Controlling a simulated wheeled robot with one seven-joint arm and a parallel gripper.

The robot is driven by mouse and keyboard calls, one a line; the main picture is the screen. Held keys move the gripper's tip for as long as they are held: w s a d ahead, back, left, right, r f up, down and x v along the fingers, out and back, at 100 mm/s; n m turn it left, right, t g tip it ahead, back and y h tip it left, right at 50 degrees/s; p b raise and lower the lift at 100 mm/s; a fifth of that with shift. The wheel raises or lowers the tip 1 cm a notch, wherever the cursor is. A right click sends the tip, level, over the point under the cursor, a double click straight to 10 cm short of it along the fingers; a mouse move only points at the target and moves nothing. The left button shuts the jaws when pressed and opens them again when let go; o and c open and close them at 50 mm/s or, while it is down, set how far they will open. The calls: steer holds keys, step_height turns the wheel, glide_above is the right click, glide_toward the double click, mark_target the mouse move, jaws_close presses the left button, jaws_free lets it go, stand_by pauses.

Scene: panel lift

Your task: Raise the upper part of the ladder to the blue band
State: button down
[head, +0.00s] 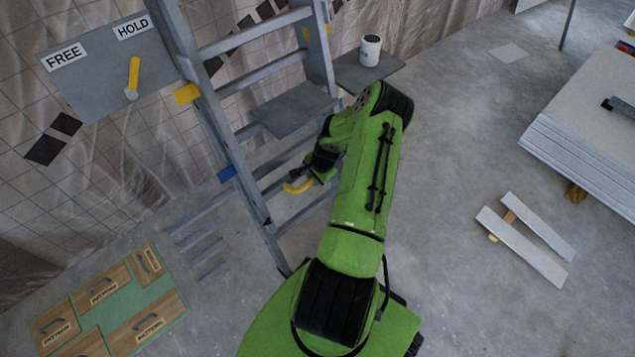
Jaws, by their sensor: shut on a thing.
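The grey ladder (262,87) stands left of centre, in front of the sheeted wall. A blue band (227,173) is on its left rail, low down, and a yellow band (186,94) sits higher on the same side. A yellow curved handle (296,188) is at the low part of the ladder. My gripper (307,181) is shut on this handle; my arm partly hides the fingers and the ladder's right rail. A grey panel (90,75) marked FREE and HOLD carries a yellow lever (134,73), which points up toward HOLD.
A grey plate (292,109) juts out at the ladder, and a white can (370,50) stands on another plate behind. Labelled wooden boards (150,325) lie on a green mat at lower left. White sheets (590,125) are stacked at right, near loose planks (522,250).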

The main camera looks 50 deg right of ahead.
mark_target(299, 110)
steer(key=w+r+p, duration=0.2)
steer(key=r+p, duration=0.1)
steer(key=r, duration=0.4)
steer(key=w+d+r+p, duration=0.1)
steer(key=w+r+p, duration=0.1)
steer(key=r, duration=0.5)
steer(key=w+r+p, duration=0.2)
steer(key=r+p, duration=0.3)
steer(key=r, duration=0.2)
steer(key=shift+w+d+r, duration=0.25)
steer(key=shift+w, duration=0.1)
steer(key=c, duration=1.2)
jaws_free()
steer(key=shift+o, duration=1.1)
steer(key=shift+s+f, duration=0.1)
steer(key=p+v, duration=0.2)
steer(key=v, duration=1.3)
steer(key=shift+s+a+r+p, duration=0.15)
steer(key=shift+s+r+p, duration=0.05)
steer(key=shift+r+p, duration=0.1)
